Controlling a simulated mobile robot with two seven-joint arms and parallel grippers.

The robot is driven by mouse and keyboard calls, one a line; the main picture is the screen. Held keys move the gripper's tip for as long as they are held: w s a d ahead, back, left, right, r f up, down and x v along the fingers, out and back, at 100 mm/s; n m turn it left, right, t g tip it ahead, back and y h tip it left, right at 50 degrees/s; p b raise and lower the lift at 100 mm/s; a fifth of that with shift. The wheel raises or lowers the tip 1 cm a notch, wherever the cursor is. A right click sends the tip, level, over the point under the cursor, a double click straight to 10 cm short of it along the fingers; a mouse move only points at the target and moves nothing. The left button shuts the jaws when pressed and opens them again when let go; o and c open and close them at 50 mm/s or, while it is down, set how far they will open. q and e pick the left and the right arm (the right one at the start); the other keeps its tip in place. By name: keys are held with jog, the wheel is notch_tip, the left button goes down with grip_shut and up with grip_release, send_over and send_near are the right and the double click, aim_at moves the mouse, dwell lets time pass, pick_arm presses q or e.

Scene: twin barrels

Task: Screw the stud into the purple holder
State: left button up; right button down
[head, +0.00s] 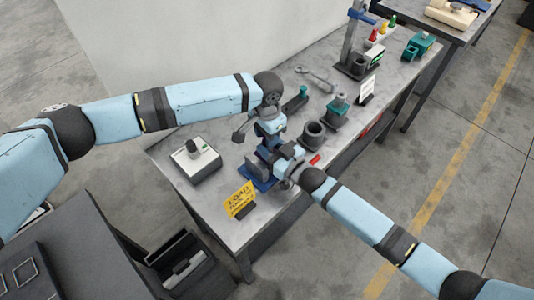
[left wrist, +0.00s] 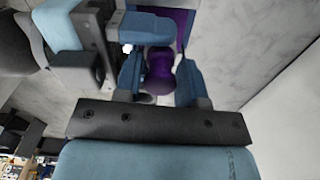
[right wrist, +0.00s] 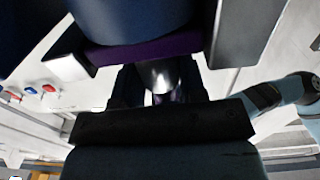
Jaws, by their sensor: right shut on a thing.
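In the left wrist view, a rounded purple piece (left wrist: 159,64) of the purple holder stands between the fingers of my left gripper (left wrist: 160,82). The fingers are apart on either side of it; contact is hard to tell. In the right wrist view, my right gripper (right wrist: 160,86) is shut on the shiny metal stud (right wrist: 157,75). A purple edge of the holder (right wrist: 140,48) shows just above it. In the head view both grippers crowd together over a dark blue base (head: 259,176) on the bench, hiding stud and holder. Whether the stud's thread is engaged is hidden.
A grey box with a dark knob (head: 192,160) and a yellow sign (head: 240,199) stand near the bench's front. A dark cylinder (head: 312,134), a teal fixture (head: 338,108), a green-and-dark piece (head: 297,99) and a wrench (head: 316,79) lie close beyond my grippers.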

pick_arm(q)
jog(key=c, duration=0.6)
jog(key=o, duration=1)
jog(key=shift+r, duration=0.1)
notch_tip(320, 180, up, 12)
pick_arm(e)
jog(key=c, duration=0.6)
grip_release()
